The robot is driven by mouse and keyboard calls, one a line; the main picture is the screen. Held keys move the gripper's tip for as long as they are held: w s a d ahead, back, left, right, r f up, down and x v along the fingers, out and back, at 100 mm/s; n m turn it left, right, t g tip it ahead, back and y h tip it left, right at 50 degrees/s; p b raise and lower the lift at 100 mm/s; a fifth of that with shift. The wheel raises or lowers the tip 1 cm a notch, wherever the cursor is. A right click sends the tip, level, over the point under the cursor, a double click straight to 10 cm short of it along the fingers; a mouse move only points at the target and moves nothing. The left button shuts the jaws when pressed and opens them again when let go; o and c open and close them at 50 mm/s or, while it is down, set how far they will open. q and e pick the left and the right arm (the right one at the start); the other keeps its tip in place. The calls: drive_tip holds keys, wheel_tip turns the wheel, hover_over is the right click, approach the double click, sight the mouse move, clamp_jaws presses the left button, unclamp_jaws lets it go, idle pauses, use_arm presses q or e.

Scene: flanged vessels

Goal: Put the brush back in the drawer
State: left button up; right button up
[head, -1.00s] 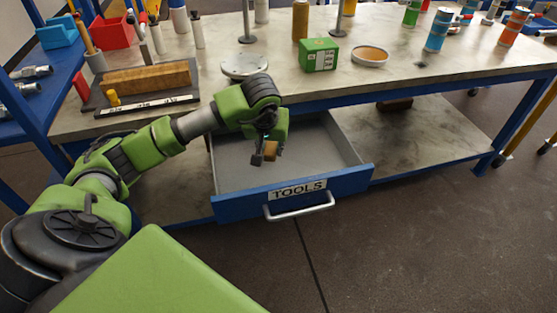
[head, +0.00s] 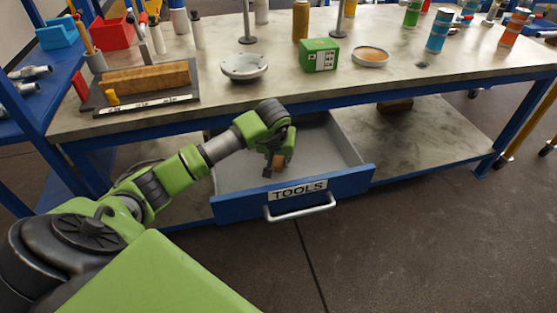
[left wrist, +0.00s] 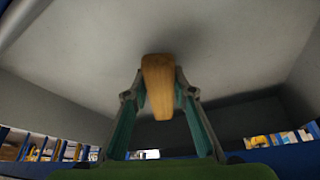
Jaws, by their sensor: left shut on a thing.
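The brush, of which a wooden part (left wrist: 158,85) shows in the left wrist view, is between the two fingers of my left gripper (left wrist: 160,92). The gripper is shut on it. In the head view my left gripper (head: 274,170) is over the inside of the open drawer, and a small brown bit of the brush (head: 279,160) shows at the fingers. The drawer (head: 335,185) is blue with a grey inside, a "TOOLS" label and a bar handle. I cannot tell whether the brush touches the drawer floor. My right gripper is not in view.
The workbench (head: 420,75) stands above the drawer. On it are a round flange (head: 244,66), a green box (head: 320,55), a shallow dish (head: 370,56) and a wooden block (head: 145,77) on a dark board. The floor in front of the drawer is clear.

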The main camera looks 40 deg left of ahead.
use_arm(q)
drive_tip(key=shift+f, duration=0.15)
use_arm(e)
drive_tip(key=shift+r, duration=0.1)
use_arm(q)
drive_tip(key=o, duration=1.2)
drive_tip(key=shift+c, duration=0.2)
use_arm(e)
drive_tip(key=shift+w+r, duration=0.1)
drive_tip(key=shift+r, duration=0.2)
use_arm(q)
drive_tip(key=p+v, duration=0.1)
drive_tip(key=v, duration=1.1)
drive_tip(key=shift+p, duration=0.35)
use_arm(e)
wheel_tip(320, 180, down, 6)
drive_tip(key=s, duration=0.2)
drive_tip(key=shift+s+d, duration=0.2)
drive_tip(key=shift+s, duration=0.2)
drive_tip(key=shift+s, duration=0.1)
